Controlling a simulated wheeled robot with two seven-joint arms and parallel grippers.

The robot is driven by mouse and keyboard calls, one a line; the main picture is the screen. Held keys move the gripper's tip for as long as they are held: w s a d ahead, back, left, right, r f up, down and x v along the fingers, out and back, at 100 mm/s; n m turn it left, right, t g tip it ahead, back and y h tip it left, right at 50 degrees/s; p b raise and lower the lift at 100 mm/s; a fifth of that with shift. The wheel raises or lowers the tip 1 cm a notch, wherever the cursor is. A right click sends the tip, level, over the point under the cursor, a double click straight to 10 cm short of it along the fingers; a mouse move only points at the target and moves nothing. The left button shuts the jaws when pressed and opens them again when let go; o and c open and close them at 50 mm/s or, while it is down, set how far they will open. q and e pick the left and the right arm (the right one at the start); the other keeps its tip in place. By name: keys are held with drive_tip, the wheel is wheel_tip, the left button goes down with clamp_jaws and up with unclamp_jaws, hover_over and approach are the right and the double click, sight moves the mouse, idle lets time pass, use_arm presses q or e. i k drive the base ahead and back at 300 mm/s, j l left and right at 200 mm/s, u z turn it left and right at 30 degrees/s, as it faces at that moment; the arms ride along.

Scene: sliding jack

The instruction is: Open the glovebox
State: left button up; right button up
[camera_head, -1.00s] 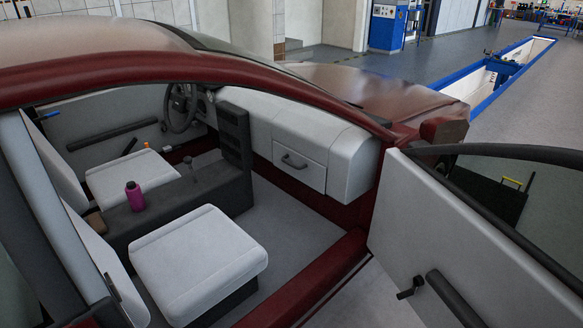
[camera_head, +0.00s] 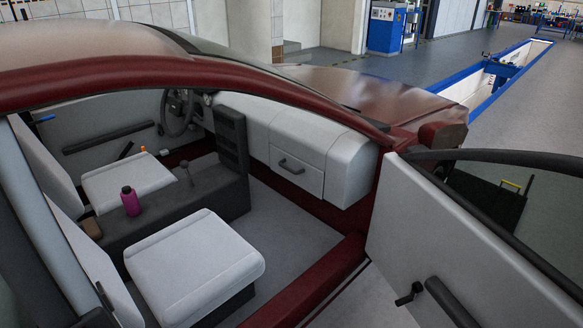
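The glovebox (camera_head: 297,172) is a light grey panel in the car's dashboard, in the middle of the head view. It looks shut, with its face flush in the dashboard. A dark bar handle (camera_head: 291,166) sits on its upper part. Neither of my grippers shows in the view, and nothing touches the glovebox.
The passenger door (camera_head: 450,235) stands wide open at the right. The dark red sill (camera_head: 320,275) and frame edge the opening. A white seat (camera_head: 195,262) is inside, with free floor before the glovebox. A magenta bottle (camera_head: 130,201) stands on the dark console.

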sight(306, 176)
drive_tip(key=i+l+z, duration=0.1)
drive_tip(key=i+l, duration=0.15)
drive_tip(key=i, duration=0.3)
drive_tip(key=i+l+z, duration=0.1)
drive_tip(key=i, duration=0.45)
